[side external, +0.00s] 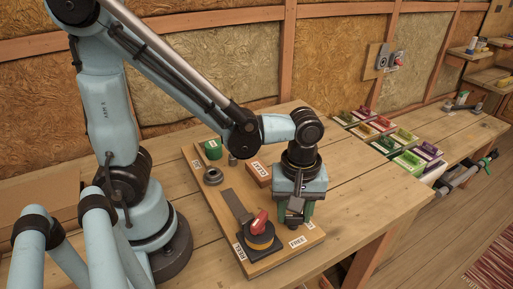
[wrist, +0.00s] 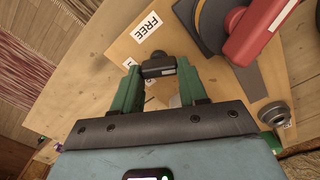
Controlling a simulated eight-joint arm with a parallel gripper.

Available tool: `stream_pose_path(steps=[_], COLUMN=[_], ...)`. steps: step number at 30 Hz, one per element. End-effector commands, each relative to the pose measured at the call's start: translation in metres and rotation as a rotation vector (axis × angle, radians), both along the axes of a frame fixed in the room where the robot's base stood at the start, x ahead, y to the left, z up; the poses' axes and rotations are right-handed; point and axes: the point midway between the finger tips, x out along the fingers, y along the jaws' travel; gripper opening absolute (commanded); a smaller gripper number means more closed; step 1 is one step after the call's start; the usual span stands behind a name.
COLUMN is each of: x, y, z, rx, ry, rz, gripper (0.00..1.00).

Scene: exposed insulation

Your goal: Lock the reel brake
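The reel brake is a red handle (side external: 260,222) on a yellow-orange disc and dark square base (side external: 264,246), mounted on a wooden board (side external: 221,220). A FREE label (side external: 297,242) lies right of it, and another label (side external: 240,252), too small to read surely, lies at its lower left. In the wrist view the red handle (wrist: 262,32) is at the upper right, with the FREE label (wrist: 148,25) to its left. My gripper (side external: 298,218) points down beside the brake, apart from the handle. Its green fingers (wrist: 159,88) are parted; a dark block shows between them, and I cannot tell whether it is held.
The board also carries a grey strip (side external: 236,206), a grey ring (side external: 213,176), a green cup (side external: 212,149) and an orange-brown block (side external: 258,173). Several coloured items (side external: 390,137) stand farther right on the bench. Bare bench (side external: 365,200) lies right of my gripper.

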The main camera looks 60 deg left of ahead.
Motion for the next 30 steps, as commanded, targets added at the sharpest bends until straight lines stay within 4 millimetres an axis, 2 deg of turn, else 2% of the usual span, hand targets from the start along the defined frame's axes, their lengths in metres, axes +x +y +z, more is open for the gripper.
stream_pose_path(steps=[1,3,4,11,17,30], x=[0.0000,0.0000,0.0000,0.0001,0.0005,0.0019], y=[0.0000,0.0000,0.0000,0.0000,-0.0004,-0.0020], z=[0.0001,0.0001,0.0001,0.0002,0.0002,0.0003], rx=[0.000,0.000,0.000,0.000,0.000,0.001], ry=[0.000,0.000,0.000,0.000,0.000,0.001], rz=[0.000,0.000,0.000,-0.023,-0.113,-0.499], gripper=[0.24,0.13,0.12,0.12,0.12,0.12])
